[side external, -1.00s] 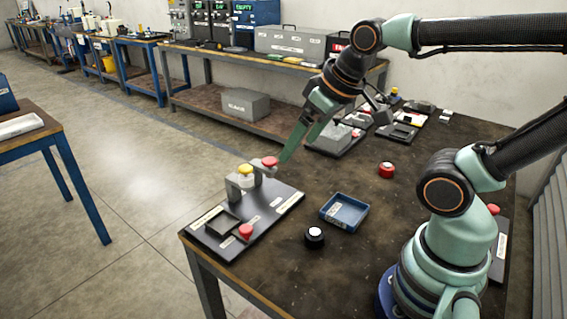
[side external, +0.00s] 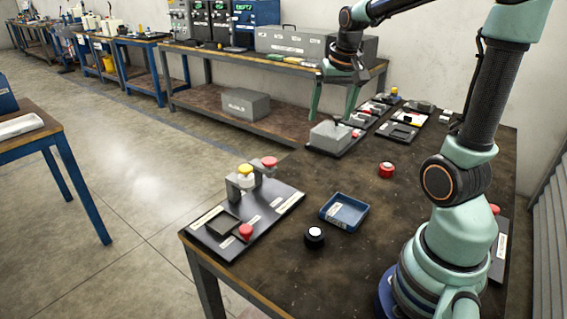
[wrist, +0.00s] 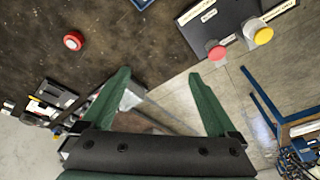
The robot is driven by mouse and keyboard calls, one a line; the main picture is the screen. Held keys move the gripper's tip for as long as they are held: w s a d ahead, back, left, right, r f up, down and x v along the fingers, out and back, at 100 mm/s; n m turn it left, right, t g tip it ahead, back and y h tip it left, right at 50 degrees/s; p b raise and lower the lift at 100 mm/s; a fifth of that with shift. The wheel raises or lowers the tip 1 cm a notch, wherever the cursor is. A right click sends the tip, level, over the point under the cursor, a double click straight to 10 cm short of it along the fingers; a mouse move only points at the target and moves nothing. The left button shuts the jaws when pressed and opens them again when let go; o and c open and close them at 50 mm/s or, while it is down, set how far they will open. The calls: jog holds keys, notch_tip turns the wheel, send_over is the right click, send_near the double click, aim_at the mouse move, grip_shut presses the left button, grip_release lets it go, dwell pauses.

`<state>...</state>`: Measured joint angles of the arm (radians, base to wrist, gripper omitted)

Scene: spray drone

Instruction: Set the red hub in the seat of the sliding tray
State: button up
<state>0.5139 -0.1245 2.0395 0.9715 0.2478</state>
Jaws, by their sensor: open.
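The red hub (side external: 387,170), a short red cylinder with a pale top, stands upright on the dark bench, right of centre. It also shows at the upper left of the wrist view (wrist: 73,41). I cannot tell for certain which part is the sliding tray. My gripper (side external: 332,116) is open and empty, raised above the far part of the bench, away from the hub. Its two green fingers are spread apart in the wrist view (wrist: 160,75).
A black hub (side external: 314,237) stands beside the blue tray. A black board (side external: 270,208) carries red and yellow knobs and a dark square frame (side external: 222,223). A grey block (side external: 330,136) and several small fixtures line the far bench. Bench around the red hub is clear.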

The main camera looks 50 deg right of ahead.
jog(key=s+d+f+m+g, duration=0.1)
jog(key=s+d+f+m, duration=0.15)
jog(key=d, duration=0.35)
jog(key=s+d+f+m+g, duration=0.1)
jog(key=d+f+m, duration=0.15)
jog(key=d, duration=0.45)
jog(key=m+y, duration=0.1)
jog(key=m, duration=0.3)
send_over(387, 166)
jog(key=shift+g, duration=0.3)
jog(key=f, duration=1.2)
jog(key=shift+s+a, duration=0.15)
jog(key=shift+a, duration=0.1)
jog(key=shift+d+f, duration=0.15)
jog(key=shift+f, duration=2.8)
jog(key=c, duration=1.4)
grip_shut()
jog(key=shift+r, duration=0.15)
